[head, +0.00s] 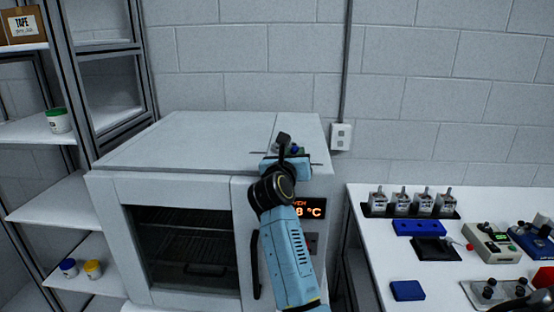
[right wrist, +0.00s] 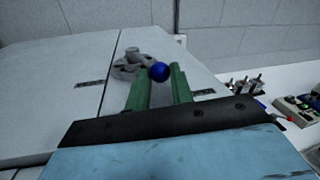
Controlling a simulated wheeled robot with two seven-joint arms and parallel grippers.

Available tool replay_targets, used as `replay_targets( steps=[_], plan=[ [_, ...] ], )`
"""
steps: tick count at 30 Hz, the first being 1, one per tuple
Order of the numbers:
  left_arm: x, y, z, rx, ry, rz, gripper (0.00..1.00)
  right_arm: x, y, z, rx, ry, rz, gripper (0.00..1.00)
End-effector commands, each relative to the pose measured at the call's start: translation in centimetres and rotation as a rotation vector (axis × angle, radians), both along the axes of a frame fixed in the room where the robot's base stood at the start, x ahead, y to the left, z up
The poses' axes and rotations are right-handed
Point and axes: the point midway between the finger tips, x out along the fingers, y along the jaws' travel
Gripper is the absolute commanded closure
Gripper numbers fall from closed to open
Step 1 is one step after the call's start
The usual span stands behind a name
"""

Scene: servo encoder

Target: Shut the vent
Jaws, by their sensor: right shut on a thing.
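The vent (right wrist: 130,63) is a small grey metal fitting on top of the white oven, with a blue ball knob (right wrist: 159,71) at the end of its lever. In the right wrist view the knob sits between the green fingertips of my right gripper (right wrist: 162,74), which is shut on it. In the head view my right gripper (head: 290,149) is over the right part of the oven top (head: 200,135), and my wrist and arm hide most of the vent. My left gripper is not in view.
The oven has a dark glass door (head: 185,250) and a lit orange display (head: 312,209) partly behind my arm. A shelf rack (head: 75,130) stands left. A white bench (head: 365,235) with several lab parts stands right. The wall is close behind the oven.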

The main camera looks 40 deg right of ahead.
Motion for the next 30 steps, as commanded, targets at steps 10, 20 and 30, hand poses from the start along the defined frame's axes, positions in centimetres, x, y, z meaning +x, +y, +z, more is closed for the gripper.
replay_targets(
  steps=[10, 20, 30],
  plan=[
    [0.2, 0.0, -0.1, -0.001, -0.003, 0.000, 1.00, -0.2, -0.2, 0.1, -0.001, -0.003, -0.014, 1.00],
    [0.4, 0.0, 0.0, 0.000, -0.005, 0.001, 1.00, -0.1, -0.1, 0.0, 0.000, -0.002, -0.012, 0.55],
    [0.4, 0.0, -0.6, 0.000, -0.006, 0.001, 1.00, -1.6, 1.9, -0.2, 0.003, -0.002, -0.009, 0.55]
  ],
)
